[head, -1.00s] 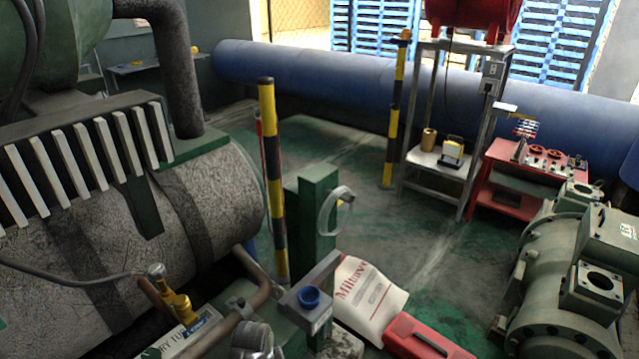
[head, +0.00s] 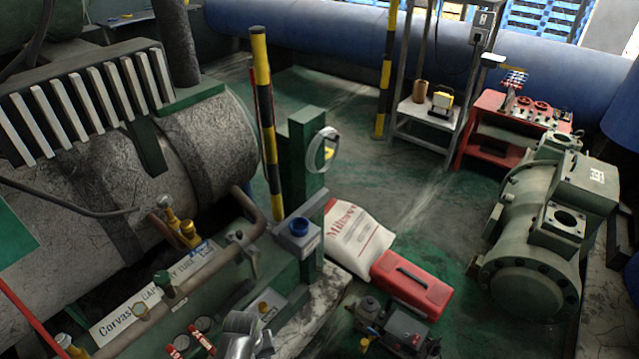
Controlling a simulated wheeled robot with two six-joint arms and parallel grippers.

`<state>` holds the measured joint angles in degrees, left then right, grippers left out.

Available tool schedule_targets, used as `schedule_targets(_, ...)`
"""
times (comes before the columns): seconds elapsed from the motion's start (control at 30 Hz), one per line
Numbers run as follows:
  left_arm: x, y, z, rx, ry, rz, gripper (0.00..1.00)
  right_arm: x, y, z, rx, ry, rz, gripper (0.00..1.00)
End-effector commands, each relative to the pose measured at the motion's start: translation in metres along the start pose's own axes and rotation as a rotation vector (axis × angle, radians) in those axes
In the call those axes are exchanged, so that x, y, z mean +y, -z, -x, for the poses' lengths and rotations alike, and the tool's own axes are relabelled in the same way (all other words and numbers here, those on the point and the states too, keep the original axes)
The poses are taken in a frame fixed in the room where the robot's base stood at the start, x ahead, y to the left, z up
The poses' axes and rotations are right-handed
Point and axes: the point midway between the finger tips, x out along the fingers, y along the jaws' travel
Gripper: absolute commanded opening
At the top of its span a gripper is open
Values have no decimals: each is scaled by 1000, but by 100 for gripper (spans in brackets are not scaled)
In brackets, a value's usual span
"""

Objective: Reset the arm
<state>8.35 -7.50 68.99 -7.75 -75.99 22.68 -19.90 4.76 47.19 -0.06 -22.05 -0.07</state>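A grey metal part (head: 245,337), which looks like the end of one of my arms, shows at the bottom edge, left of centre. It is most likely my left gripper. It is cut off by the frame, and its fingers cannot be told apart clearly. It appears in front of the machine's lower pipework and gauges, and I cannot tell if it touches anything. No held object can be made out. My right gripper is not in view.
A large grey tank (head: 200,150) and brown pipe (head: 185,290) fill the left. A white sack (head: 355,240), red case (head: 412,283) and green compressor (head: 530,240) stand right. The middle floor is open.

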Motion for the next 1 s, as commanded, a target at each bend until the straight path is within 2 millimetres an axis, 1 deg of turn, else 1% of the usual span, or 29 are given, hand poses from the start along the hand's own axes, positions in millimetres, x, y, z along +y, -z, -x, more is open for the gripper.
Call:
schedule_targets(0.03,-10,-8,-6,-2,4,-9,48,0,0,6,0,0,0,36)
schedule_targets(0.17,-34,-34,-31,5,6,-45,48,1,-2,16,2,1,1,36)
schedule_targets(0.27,-64,-67,-54,11,10,-80,48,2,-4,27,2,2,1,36)
schedule_targets(0.3,-79,-84,-64,16,13,-98,48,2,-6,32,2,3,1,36)
schedule_targets(0.37,-102,-112,-76,24,16,-122,48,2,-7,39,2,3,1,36)
schedule_targets(0.4,-119,-132,-83,29,21,-140,48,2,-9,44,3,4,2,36)
schedule_targets(0.47,-144,-162,-91,39,27,-165,48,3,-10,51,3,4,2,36)
schedule_targets(0.5,-160,-182,-95,46,33,-180,48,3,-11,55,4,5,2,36)
schedule_targets(0.6,-195,-227,-98,63,48,-216,48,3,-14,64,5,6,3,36)
schedule_targets(0.7,-222,-260,-98,78,61,-241,48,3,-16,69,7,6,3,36)
schedule_targets(0.8,-237,-280,-97,88,70,-259,48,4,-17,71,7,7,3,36)
schedule_targets(0.83,-240,-284,-96,91,72,-262,48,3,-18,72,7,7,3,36)
schedule_targets(0.9,-243,-288,-96,95,74,-267,48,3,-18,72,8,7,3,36)
schedule_targets(1.0,-244,-288,-97,97,74,-268,48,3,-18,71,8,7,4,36)
